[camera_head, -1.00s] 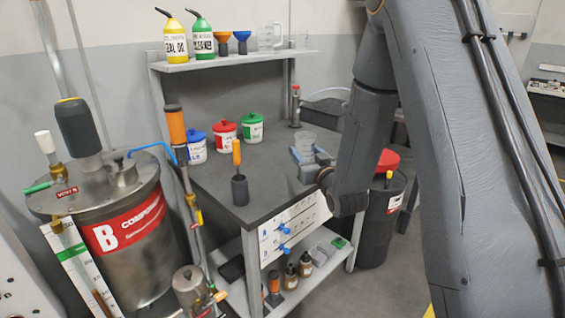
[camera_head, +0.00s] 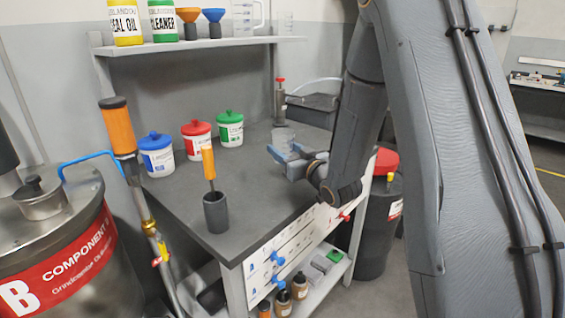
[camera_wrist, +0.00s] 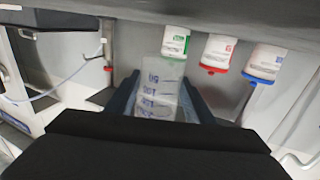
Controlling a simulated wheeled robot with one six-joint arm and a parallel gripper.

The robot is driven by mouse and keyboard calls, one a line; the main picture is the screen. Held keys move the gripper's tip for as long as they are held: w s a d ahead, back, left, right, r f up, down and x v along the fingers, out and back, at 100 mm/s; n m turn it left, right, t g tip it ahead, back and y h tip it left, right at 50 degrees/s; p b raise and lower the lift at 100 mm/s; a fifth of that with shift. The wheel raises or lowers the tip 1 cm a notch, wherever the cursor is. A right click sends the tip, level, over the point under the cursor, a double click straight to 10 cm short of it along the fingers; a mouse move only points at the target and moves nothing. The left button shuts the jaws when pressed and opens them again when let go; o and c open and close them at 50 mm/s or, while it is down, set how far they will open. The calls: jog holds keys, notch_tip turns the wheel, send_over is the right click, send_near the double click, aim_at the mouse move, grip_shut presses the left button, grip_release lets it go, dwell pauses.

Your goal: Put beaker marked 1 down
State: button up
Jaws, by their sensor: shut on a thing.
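A clear beaker (camera_head: 283,136) with blue graduation marks is held between the blue-grey fingers of my gripper (camera_head: 284,153), over the right part of the grey bench top (camera_head: 255,185). In the wrist view the beaker (camera_wrist: 158,90) stands between the two fingers of my gripper (camera_wrist: 160,98), which are shut on its sides. I cannot read a number 1 on it. Its lower part is hidden by the fingers in the head view, so I cannot tell whether it touches the bench.
Jars with blue (camera_head: 157,155), red (camera_head: 196,140) and green (camera_head: 229,129) lids stand left of the beaker. A dark cup with an orange-handled tool (camera_head: 216,212) stands near the front edge. A red-topped post (camera_head: 280,100) stands behind. Bare bench lies between cup and gripper.

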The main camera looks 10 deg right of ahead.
jog(key=shift+f, duration=2.1)
jog(key=shift+f, duration=0.15)
jog(key=o, duration=1.1)
jog(key=shift+s+r, duration=0.1)
jog(key=shift+r, duration=0.15)
jog(key=b+v, duration=0.1)
jog(key=v, duration=1.1)
